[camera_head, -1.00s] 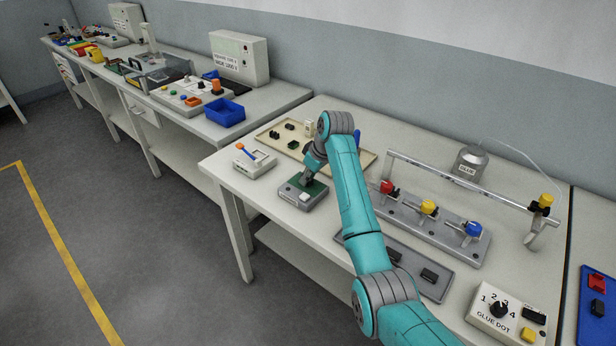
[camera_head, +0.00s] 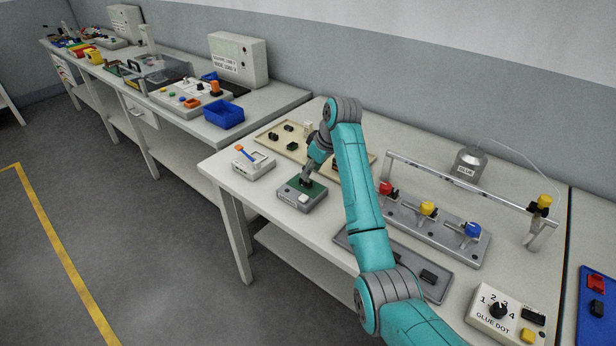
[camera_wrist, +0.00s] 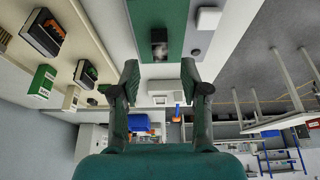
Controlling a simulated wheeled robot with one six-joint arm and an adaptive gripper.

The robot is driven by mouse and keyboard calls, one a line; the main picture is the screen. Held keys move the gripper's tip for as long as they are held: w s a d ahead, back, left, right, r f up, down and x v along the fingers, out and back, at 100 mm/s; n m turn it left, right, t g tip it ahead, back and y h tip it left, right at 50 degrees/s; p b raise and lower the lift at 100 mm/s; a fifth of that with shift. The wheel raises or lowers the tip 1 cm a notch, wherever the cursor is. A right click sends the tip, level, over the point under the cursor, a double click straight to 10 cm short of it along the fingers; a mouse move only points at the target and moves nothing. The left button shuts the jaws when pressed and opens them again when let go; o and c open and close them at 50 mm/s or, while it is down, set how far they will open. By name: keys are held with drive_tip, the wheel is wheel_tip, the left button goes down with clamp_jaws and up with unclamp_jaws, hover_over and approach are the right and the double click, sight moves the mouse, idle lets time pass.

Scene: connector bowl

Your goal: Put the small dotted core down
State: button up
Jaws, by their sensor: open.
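The small core (camera_wrist: 159,44) is a dark block with a grey patch, seen in the wrist view; its dots are too small to make out. It sits on the green strip (camera_wrist: 162,12) on top of a grey fixture (camera_head: 312,203). My gripper (camera_wrist: 160,82) is open and empty, its two fingers apart, with the core beyond the gap between the fingertips. In the head view my gripper (camera_head: 306,182) points down over the fixture's green top, and the core cannot be told apart from the dark fingers there.
A beige tray (camera_head: 262,137) with several small parts lies behind the fixture. A small white device (camera_head: 254,170) with an orange-tipped blue lever stands to its left. A grey tray (camera_head: 437,290) and a rack with coloured knobs (camera_head: 470,246) are to the right.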

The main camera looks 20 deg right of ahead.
drive_tip(key=v, duration=0.7)
idle(0.3)
